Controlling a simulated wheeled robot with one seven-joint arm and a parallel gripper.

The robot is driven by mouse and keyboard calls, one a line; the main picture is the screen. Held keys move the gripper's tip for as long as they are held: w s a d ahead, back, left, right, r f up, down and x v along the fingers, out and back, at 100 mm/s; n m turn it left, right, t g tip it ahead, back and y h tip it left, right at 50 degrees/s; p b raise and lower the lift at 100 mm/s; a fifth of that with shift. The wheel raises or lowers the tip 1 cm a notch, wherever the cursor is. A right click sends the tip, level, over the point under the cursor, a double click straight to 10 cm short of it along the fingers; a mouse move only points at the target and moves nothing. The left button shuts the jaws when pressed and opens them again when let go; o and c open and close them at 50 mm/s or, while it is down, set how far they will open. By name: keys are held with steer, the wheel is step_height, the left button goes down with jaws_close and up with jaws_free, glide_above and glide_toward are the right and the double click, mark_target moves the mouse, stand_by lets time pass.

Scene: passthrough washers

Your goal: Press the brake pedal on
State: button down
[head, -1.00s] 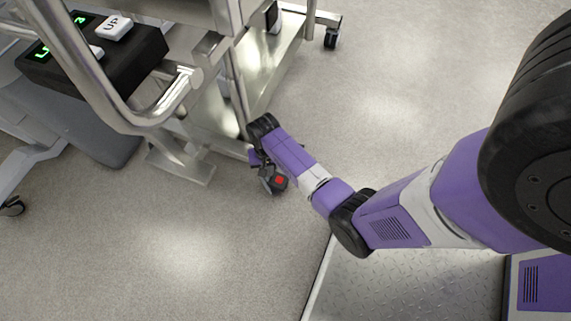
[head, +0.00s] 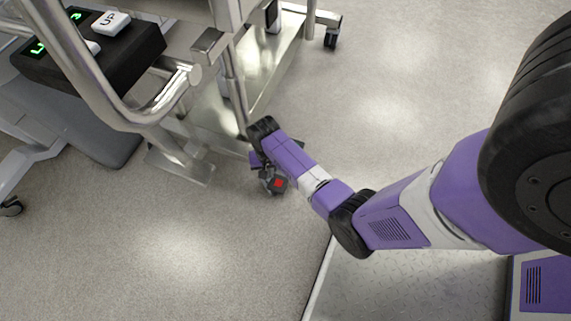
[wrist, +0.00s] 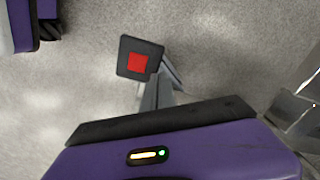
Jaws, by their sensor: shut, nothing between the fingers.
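The brake pedal appears as a dark square pad with a red square in its middle (head: 278,184), low over the floor beside the steel frame. My gripper (head: 258,162) is shut and empty, just up and left of the pad in the head view.
The steel cart frame (head: 183,164) stands left of and behind my gripper, with a black button box (head: 140,50) above. A caster (head: 331,39) is at the back. Grey floor (head: 190,260) is clear in front and at right.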

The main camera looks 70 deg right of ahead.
steer(key=shift+f, duration=0.4)
step_height(320, 180, up, 7)
steer(key=p, duration=0.7)
stand_by(0.5)
stand_by(0.5)
